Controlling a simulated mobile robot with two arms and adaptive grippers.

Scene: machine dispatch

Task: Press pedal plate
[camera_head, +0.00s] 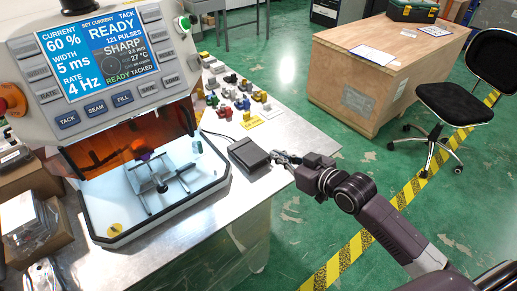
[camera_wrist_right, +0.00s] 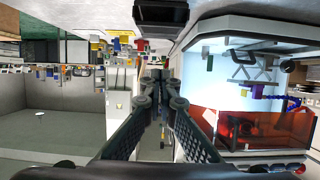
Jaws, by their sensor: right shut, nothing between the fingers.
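The pedal plate (camera_head: 248,154) is a dark grey block on the metal table, just right of the white machine, with a thin cable running from its back left. My right gripper (camera_head: 277,157) reaches in from the right, its fingertips close to the pedal's right edge. I cannot tell whether they touch. In the right wrist view, which looks upside down, the gripper fingers (camera_wrist_right: 158,77) are closed together and empty. A dark block that looks like the pedal (camera_wrist_right: 160,17) shows at the top edge, beyond the fingertips. My left gripper is not visible.
The welding machine (camera_head: 105,60) stands left of the pedal, its screen reading READY and TACKED. Several small coloured parts (camera_head: 240,98) lie behind the pedal on the table (camera_head: 180,235). A wooden crate (camera_head: 365,85) and black chair (camera_head: 455,103) stand on the floor at right.

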